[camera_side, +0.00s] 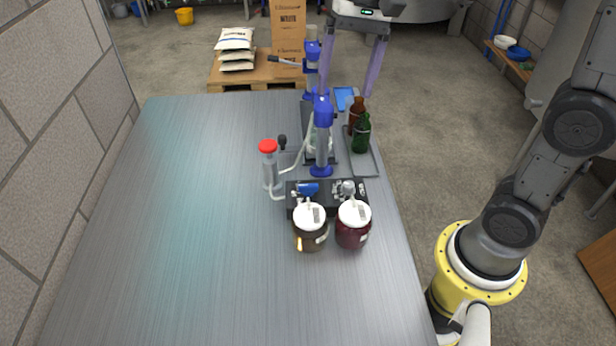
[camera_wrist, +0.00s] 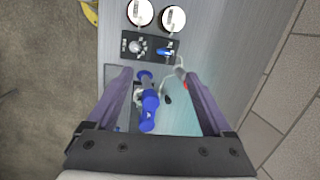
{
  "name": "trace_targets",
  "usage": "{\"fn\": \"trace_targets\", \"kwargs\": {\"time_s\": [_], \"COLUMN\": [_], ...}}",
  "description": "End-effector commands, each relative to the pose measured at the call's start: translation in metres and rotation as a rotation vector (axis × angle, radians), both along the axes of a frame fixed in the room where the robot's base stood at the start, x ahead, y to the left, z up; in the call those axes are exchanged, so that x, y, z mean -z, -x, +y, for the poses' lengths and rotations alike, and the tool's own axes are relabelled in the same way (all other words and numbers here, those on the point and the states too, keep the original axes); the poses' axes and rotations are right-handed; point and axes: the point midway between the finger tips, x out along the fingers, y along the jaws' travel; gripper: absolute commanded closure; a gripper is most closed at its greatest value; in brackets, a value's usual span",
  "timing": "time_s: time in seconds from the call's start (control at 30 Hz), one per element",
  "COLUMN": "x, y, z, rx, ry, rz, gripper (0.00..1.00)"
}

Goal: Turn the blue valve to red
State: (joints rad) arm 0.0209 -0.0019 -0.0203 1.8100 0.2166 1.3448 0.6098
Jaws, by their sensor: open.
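The blue valve (camera_side: 308,188) sits on the left part of a black block (camera_side: 328,199); in the wrist view its handle (camera_wrist: 165,51) is on the block's right part. Its exact pointing direction is too small to tell. A silver-grey valve (camera_side: 347,188) sits beside it. In front of the block stand a dark amber jar (camera_side: 310,237) and a dark red jar (camera_side: 353,236), both with white lids. My gripper (camera_side: 347,95) is open and empty behind the block, above the blue-topped stand; in the wrist view its fingertips (camera_wrist: 158,75) are spread, apart from the valve.
The blue-topped stand (camera_side: 322,118) rises behind the block. A red-topped pump (camera_side: 268,160) with a hose stands left of it. A tray (camera_side: 370,163) bears a green bottle (camera_side: 361,136) and a brown bottle (camera_side: 356,112). The left half of the table (camera_side: 180,220) is clear.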

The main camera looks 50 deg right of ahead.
Motion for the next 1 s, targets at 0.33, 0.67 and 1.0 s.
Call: {"fn": "trace_targets", "kwargs": {"time_s": [0.33,0.67,1.0], "x": [0.078,0.118,0.173], "y": [-0.082,-0.084,-0.067], "z": [0.004,0.004,0.02], "rx": [0.068,0.072,0.071], "ry": [-0.055,-0.055,-0.055], "rz": [0.247,0.324,0.325], "gripper": [0.15,0.15,0.15]}}
